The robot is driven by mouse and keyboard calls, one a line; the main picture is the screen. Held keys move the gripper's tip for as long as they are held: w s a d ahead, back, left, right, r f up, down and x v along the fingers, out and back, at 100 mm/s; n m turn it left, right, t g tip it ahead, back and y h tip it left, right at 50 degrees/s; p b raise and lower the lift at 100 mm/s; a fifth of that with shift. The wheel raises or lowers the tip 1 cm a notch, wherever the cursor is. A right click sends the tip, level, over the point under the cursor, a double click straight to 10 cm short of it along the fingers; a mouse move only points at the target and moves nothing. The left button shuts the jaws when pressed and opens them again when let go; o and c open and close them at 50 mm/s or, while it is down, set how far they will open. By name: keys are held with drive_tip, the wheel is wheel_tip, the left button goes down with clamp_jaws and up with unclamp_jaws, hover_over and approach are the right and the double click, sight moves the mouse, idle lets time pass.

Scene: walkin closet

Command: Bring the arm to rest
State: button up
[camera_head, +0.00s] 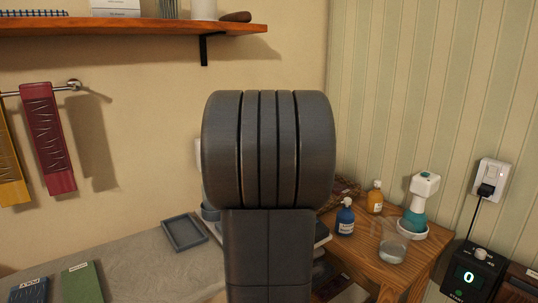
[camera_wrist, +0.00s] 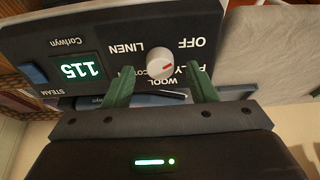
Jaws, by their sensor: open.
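In the wrist view my gripper (camera_wrist: 160,72) has two green fingers, apart with nothing held between them. Beyond them is a dark Corlwyn control panel (camera_wrist: 110,30), upside down in the picture. In the head view my own arm (camera_head: 268,150) fills the middle and hides the gripper and most of the panel's unit.
A wooden shelf (camera_head: 130,26) runs above, at upper left. A grey tray (camera_head: 184,233) lies on the counter (camera_head: 140,262).

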drive_tip(key=shift+x, duration=1.05)
drive_tip(key=shift+r+m+p, duration=0.3)
drive_tip(key=shift+m+p, duration=0.1)
drive_tip(key=shift+p, duration=0.1)
drive_tip(key=m+p, duration=0.3)
drive_tip(key=m, duration=0.1)
drive_tip(key=shift+s+h, duration=0.1)
drive_tip(key=shift+h, duration=0.2)
drive_tip(key=m+p, duration=0.4)
drive_tip(key=m, duration=0.1)
drive_tip(key=shift+a+m+h+p, duration=0.1)
drive_tip(key=shift+m+h+p, duration=0.2)
drive_tip(key=shift+h, duration=0.1)
drive_tip(key=m+p, duration=0.5)
drive_tip(key=m, duration=0.2)
drive_tip(key=shift+h, duration=0.4)
drive_tip(key=shift+m+g+p, duration=0.3)
drive_tip(key=shift+m+p, duration=1.5)
drive_tip(key=shift+m, duration=0.1)
drive_tip(key=shift+f, duration=0.1)
